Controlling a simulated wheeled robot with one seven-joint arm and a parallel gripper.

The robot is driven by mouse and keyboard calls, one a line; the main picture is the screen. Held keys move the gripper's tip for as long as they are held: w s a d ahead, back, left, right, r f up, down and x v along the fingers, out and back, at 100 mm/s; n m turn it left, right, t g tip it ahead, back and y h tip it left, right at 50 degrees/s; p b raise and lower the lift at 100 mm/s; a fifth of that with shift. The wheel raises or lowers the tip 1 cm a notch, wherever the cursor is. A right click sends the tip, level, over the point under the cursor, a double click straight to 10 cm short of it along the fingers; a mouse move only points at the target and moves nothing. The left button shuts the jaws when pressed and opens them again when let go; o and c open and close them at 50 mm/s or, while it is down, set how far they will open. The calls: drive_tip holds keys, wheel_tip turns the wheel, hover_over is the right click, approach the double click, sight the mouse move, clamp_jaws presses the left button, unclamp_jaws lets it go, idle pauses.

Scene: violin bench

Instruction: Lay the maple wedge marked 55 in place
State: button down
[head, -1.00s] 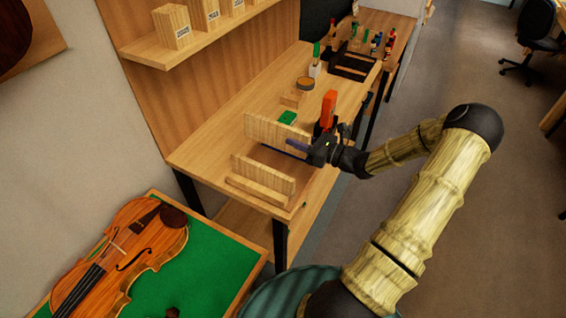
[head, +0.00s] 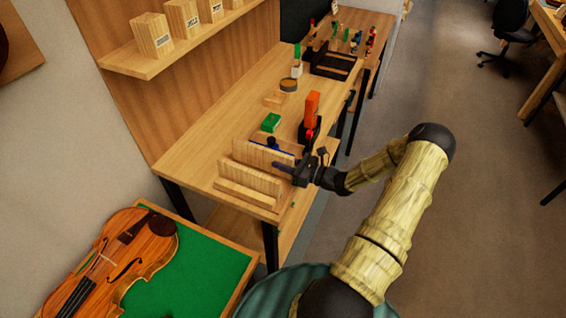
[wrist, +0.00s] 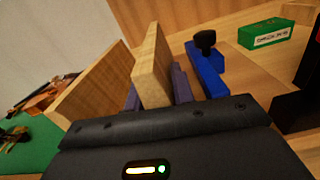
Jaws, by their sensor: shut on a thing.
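My gripper (head: 288,169) is shut on a pale wooden wedge (head: 263,154). In the wrist view the wedge (wrist: 151,66) stands on edge between the two bluish fingers. No number is readable on it, so I cannot confirm the mark 55. The head view shows it just behind a second upright pale wooden board (head: 250,178), near the bench's front left end. That board also shows in the wrist view (wrist: 95,82), left of the wedge. I cannot tell whether the held wedge touches the bench.
A blue piece with a black knob (wrist: 207,68) stands right of the held wedge. A labelled green box (head: 271,122) and an orange tool (head: 312,106) are farther along the bench (head: 205,145). A violin (head: 120,260) lies on a green-topped table at lower left.

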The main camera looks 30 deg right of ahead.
drive_tip(key=shift+f, duration=0.15)
drive_tip(key=shift+f, duration=0.2)
drive_tip(key=c, duration=1.2)
unclamp_jaws()
drive_tip(key=shift+s+r, duration=0.1)
drive_tip(key=shift+r, duration=0.05)
drive_tip(key=b+v, duration=0.2)
drive_tip(key=v, duration=0.9)
drive_tip(key=shift+s+d+b, duration=0.2)
drive_tip(key=shift+d+b, duration=0.1)
drive_tip(key=shift+d, duration=0.05)
drive_tip(key=shift+s+a, duration=0.1)
